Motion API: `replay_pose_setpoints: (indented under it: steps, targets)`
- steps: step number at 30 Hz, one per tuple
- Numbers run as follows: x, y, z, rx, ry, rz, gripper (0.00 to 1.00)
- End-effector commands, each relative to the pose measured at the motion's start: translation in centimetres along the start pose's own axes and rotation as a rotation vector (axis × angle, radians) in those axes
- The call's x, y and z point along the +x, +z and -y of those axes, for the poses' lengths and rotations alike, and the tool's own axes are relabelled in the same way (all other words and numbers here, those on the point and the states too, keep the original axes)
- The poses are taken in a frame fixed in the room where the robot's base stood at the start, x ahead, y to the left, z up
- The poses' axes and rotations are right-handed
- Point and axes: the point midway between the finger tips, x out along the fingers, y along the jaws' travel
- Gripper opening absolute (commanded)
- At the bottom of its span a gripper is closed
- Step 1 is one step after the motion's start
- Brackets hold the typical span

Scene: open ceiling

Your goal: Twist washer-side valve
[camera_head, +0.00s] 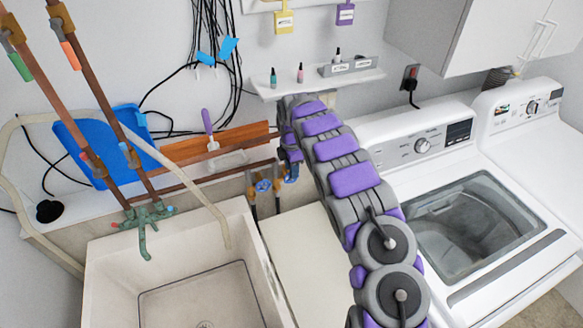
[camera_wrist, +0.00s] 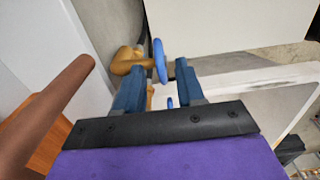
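Two brass valves sit on copper pipes between the sink and the washer. In the head view, the left valve has a blue handle (camera_head: 263,186), and the washer-side valve (camera_head: 277,184) is just right of it, partly hard to make out. My gripper (camera_head: 291,173) points down just right of them. In the wrist view, a valve with a brass body (camera_wrist: 127,62) and a thin blue handle seen edge-on (camera_wrist: 160,61) lies at the fingertips. My gripper (camera_wrist: 159,72) is open, with the handle in line with the gap between its blue fingers. Contact cannot be told.
A white utility sink (camera_head: 190,265) is at the left, with a green faucet (camera_head: 148,218). The top-loading washer (camera_head: 470,215) stands at the right. A copper pipe (camera_wrist: 45,110) runs close by in the wrist view. A small shelf (camera_head: 318,83) is above my arm.

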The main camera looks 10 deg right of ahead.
Motion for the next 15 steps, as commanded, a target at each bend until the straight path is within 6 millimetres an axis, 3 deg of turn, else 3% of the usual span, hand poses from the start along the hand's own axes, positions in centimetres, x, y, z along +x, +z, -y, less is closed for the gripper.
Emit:
replay_pose_setpoints:
  steps: [6,15]
  targets:
    - [0.0,0.02,-0.01,0.0,0.0,0.0,0.38]
    - [-0.02,0.02,-0.02,0.0,0.0,0.0,0.1]
